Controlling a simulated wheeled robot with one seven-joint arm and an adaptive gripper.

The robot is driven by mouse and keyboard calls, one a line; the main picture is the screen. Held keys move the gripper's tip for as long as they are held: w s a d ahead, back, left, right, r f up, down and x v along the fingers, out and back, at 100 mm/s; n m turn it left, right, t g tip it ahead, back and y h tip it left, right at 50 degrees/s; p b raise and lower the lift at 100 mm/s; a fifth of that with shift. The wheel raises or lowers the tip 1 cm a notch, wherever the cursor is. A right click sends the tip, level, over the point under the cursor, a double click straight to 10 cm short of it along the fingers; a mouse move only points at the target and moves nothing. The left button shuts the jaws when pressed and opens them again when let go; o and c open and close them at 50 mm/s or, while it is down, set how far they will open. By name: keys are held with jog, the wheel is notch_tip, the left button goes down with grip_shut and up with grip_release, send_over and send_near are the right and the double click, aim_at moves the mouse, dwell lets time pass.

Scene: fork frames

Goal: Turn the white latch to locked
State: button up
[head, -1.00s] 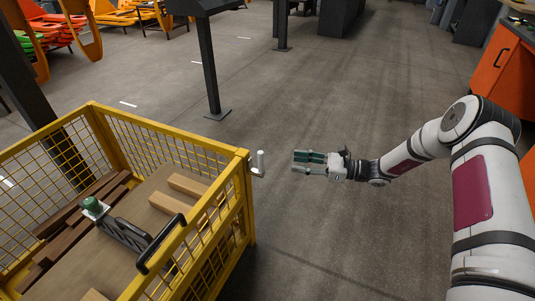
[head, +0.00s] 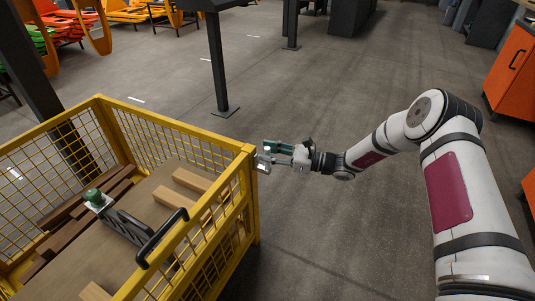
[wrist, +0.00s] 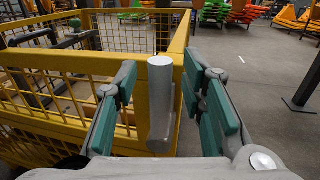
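The white latch (wrist: 160,105) is an upright pale cylinder at the corner post of the yellow mesh cage (wrist: 181,40). In the wrist view it stands between the two green-padded fingers of my gripper (wrist: 161,80), with a visible gap on each side. My gripper is open and holds nothing.
The cage (head: 175,125) holds wooden blocks (head: 192,180), dark planks and a green-topped item (head: 94,197). A dark post (head: 217,65) stands behind. The floor right of the cage is clear.

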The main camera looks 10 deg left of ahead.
jog(key=shift+a, duration=0.35)
grip_shut()
